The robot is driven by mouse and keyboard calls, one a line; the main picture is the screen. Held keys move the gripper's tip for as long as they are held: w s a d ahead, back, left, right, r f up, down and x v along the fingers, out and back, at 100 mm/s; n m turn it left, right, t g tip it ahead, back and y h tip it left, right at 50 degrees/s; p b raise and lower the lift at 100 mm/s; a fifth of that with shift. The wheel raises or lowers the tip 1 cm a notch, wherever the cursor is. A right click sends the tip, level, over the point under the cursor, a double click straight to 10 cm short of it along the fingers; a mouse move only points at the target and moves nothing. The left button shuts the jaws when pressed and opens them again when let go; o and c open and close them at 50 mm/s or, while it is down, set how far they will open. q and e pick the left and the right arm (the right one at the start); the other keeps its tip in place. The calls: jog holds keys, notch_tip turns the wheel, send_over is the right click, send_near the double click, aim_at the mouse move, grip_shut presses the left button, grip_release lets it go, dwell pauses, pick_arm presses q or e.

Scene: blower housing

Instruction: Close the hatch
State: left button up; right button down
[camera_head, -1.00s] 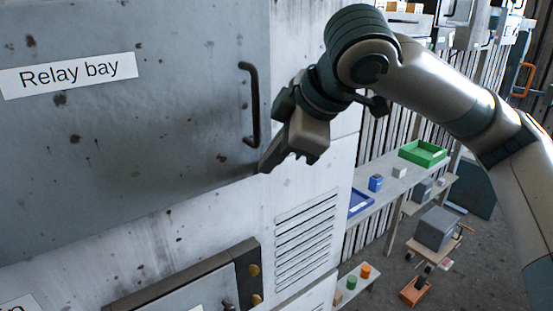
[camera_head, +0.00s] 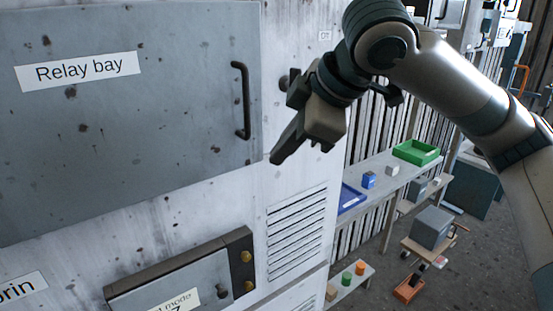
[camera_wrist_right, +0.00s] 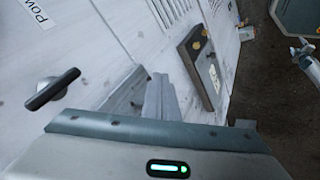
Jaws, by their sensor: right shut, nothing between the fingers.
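The hatch is the grey, rust-spotted door labelled "Relay bay" (camera_head: 150,120) at the left of the head view. It looks flat or nearly flat against the white cabinet; I cannot tell if a small gap is left. Its black bar handle (camera_head: 241,100) is near its right edge. My right gripper (camera_head: 278,157) is shut and empty, just right of the door's lower right corner, in front of the cabinet face. In the wrist view its fingers (camera_wrist_right: 160,97) point at the cabinet. A dark latch knob (camera_head: 286,83) sits right of the door, partly hidden by my gripper. My left gripper is out of view.
Below the hatch is a smaller dark-framed panel (camera_head: 185,285) with brass knobs. A vent grille (camera_head: 297,230) is right of it. Further right, a shelf (camera_head: 385,180) holds a green tray (camera_head: 416,152) and small blocks. The wrist view shows a dark lever (camera_wrist_right: 52,89).

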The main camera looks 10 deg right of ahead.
jog(key=s+d+r+b, duration=0.2)
jog(key=d+r, duration=0.2)
jog(key=r, duration=0.2)
jog(key=shift+s+f, duration=0.1)
jog(key=shift+s, duration=0.05)
dwell(0.6)
